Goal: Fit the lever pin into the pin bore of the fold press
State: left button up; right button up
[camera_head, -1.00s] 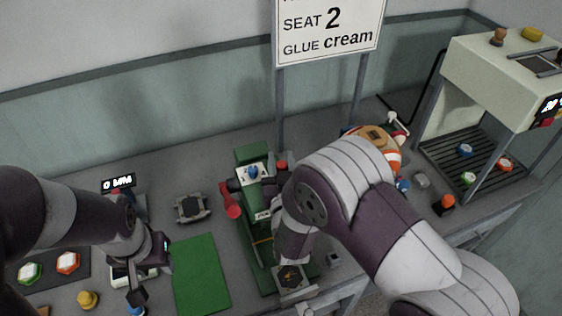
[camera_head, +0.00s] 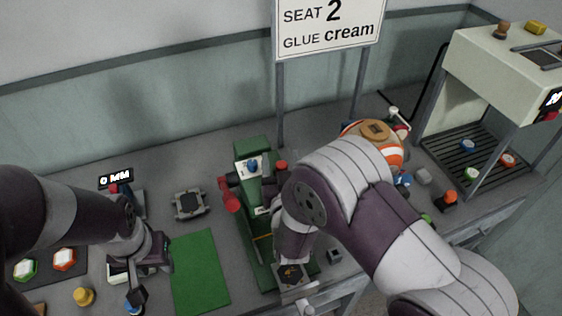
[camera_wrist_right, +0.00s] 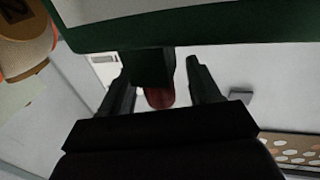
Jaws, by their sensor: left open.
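The green fold press (camera_head: 252,150) stands at the middle of the table, with a red lever-like part (camera_head: 230,196) at its left side and a red cap (camera_head: 281,165) at its upper right. I cannot make out the pin bore or identify the lever pin. My left gripper (camera_head: 138,292) is open, low at the left.
A green mat (camera_head: 199,270) and a small grey fixture (camera_head: 189,204) lie left of the press. A machine with a slatted shelf (camera_head: 470,150) stands at the right. A yellow knob (camera_head: 84,296) is near the left gripper.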

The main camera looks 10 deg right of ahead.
jog(key=s+b, duration=0.2)
jog(key=s, duration=1)
jog(key=shift+s+a, duration=0.35)
jog(key=shift+a, duration=0.1)
